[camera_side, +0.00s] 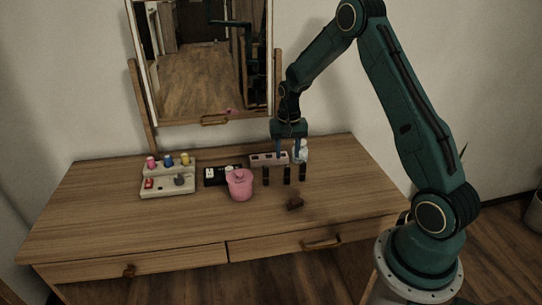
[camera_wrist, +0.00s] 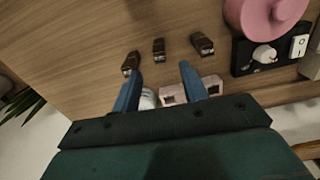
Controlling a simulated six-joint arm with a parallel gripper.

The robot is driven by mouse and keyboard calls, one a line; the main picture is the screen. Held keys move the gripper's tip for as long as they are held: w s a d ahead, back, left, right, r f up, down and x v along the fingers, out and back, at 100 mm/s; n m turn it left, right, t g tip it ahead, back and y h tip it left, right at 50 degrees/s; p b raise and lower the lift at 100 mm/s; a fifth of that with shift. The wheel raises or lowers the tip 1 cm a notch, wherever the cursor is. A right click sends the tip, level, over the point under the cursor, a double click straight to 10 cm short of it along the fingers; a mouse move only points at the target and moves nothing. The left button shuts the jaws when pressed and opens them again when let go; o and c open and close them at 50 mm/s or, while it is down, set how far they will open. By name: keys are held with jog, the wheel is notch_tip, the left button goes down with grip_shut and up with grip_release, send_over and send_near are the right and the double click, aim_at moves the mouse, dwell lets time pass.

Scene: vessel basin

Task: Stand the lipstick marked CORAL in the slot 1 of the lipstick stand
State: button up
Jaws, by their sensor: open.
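Three dark lipsticks stand in a row on the table in the side view: a left one (camera_side: 265,176), a middle one (camera_side: 287,175) and a right one (camera_side: 302,173). They also show in the wrist view, at its left (camera_wrist: 131,63), middle (camera_wrist: 159,50) and right (camera_wrist: 202,43). No marking is readable, so I cannot tell which is CORAL. The pale pink lipstick stand (camera_side: 265,160) is behind them; in the wrist view (camera_wrist: 174,95) it shows dark slots, partly hidden by a finger. My gripper (camera_side: 289,153) is open and empty, pointing down near the stand's right end; its fingers show in the wrist view (camera_wrist: 160,80).
A white bottle (camera_side: 303,147) is close to the stand's right end. The mirror (camera_side: 203,65) is behind.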

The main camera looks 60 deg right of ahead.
aim_at(287, 166)
jog(key=shift+f, duration=0.75)
jog(key=shift+f, duration=2.6)
grip_shut()
